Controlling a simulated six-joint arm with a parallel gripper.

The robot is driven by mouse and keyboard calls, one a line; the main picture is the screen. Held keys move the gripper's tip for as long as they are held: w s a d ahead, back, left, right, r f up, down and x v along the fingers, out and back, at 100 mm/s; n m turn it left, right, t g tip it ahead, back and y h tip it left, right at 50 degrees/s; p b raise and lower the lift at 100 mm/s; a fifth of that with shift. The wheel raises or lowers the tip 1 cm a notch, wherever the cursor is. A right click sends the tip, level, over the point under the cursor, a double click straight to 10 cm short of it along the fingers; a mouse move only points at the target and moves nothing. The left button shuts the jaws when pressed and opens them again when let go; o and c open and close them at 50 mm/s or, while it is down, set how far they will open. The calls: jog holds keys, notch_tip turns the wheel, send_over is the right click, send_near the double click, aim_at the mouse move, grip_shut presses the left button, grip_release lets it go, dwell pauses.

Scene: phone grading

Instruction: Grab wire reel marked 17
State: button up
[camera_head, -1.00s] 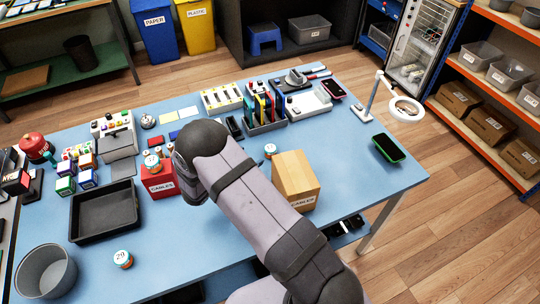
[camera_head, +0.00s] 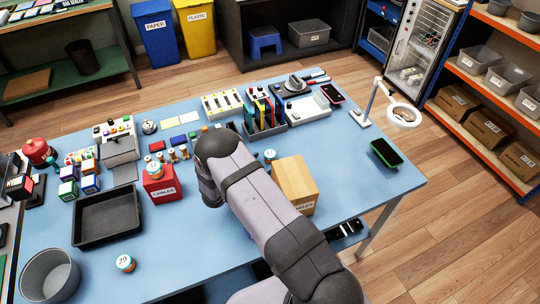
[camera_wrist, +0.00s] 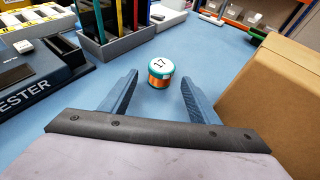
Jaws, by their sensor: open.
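The wire reel marked 17 (camera_wrist: 160,68) stands upright on the blue table (camera_wrist: 205,55) in the wrist view. It has copper-coloured sides and a white top with a teal rim. My gripper (camera_wrist: 158,84) is open, its two blue-grey fingers pointing towards the reel from either side, with a gap on both sides. Nothing is held. In the head view a small teal-rimmed reel (camera_head: 270,155), seemingly the same one, stands left of the cardboard box. My arm hides the fingers there.
The cardboard box (camera_wrist: 265,95) stands close on the right. A compartment organizer (camera_wrist: 110,45) and a dark tester (camera_wrist: 38,65) are on the left. Other reels sit on the red box (camera_head: 161,188) and near the black tray (camera_head: 107,215). The table beyond the reel is fairly clear.

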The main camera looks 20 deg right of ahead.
aim_at(266, 159)
jog(key=shift+p+x, duration=0.65)
jog(key=shift+x, duration=1.3)
jog(key=shift+s, duration=0.1)
jog(key=c, duration=1.1)
jog(key=shift+r, duration=0.15)
jog(key=shift+a+r+b, duration=0.1)
jog(key=shift+r+b, duration=1.2)
jog(key=shift+r, duration=3.6)
